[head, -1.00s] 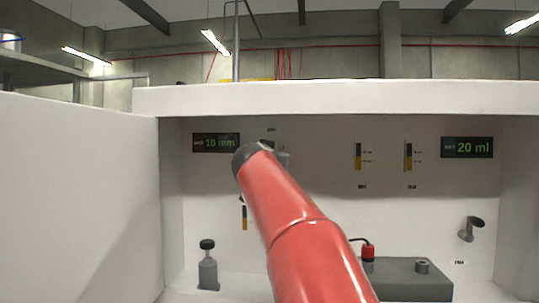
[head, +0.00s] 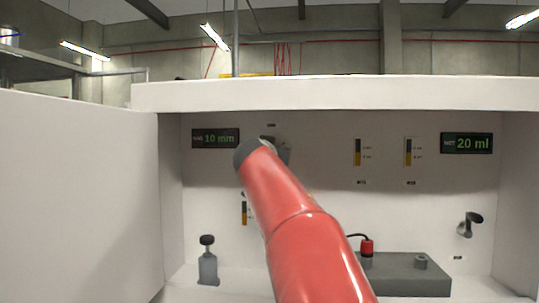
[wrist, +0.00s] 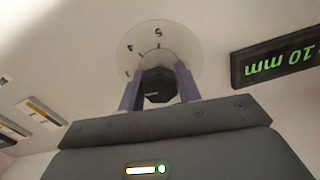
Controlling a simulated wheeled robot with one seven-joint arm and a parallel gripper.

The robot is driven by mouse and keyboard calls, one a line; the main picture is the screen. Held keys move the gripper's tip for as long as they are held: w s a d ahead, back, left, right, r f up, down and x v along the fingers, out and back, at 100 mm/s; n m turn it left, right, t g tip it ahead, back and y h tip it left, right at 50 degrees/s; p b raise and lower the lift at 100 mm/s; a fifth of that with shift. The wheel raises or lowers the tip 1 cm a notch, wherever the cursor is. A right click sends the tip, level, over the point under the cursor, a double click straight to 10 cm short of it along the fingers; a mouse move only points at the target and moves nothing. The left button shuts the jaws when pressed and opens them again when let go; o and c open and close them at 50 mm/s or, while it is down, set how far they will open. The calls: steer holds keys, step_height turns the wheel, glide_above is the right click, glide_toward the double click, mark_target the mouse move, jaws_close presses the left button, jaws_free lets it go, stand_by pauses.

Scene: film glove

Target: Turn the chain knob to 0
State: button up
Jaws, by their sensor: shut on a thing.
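A dark faceted knob (wrist: 158,84) stands out from a round white dial disc (wrist: 134,46) on the panel in the wrist view. The disc carries several small dark marks, seen tilted or upside down; the pointer setting cannot be read. My gripper (wrist: 159,85) has its two purple fingers on either side of the knob and is shut on it. In the head view my red arm covers most of the knob and my gripper; a grey part shows just behind the arm's end. The label above is too small to read.
A display (head: 215,138) left of the knob reads 10 mm. Another display (head: 466,143) at right reads 20 ml. A white wall closes the left.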

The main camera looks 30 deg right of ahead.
steer(key=n, duration=0.4)
steer(key=shift+n, duration=0.4)
steer(key=n, duration=0.5)
steer(key=shift+a+r+n+p, duration=0.1)
steer(key=shift+n+p, duration=0.2)
steer(key=shift+p, duration=0.05)
steer(key=n+p, duration=0.1)
steer(key=n, duration=0.3)
steer(key=shift+w, duration=0.1)
steer(key=n+p, duration=0.1)
steer(key=n, duration=0.4)
steer(key=shift+n, duration=0.3)
steer(key=o, duration=1)
steer(key=shift+c, duration=0.2)
steer(key=b+v, duration=0.1)
steer(key=v, duration=0.7)
steer(key=shift+b, duration=0.35)
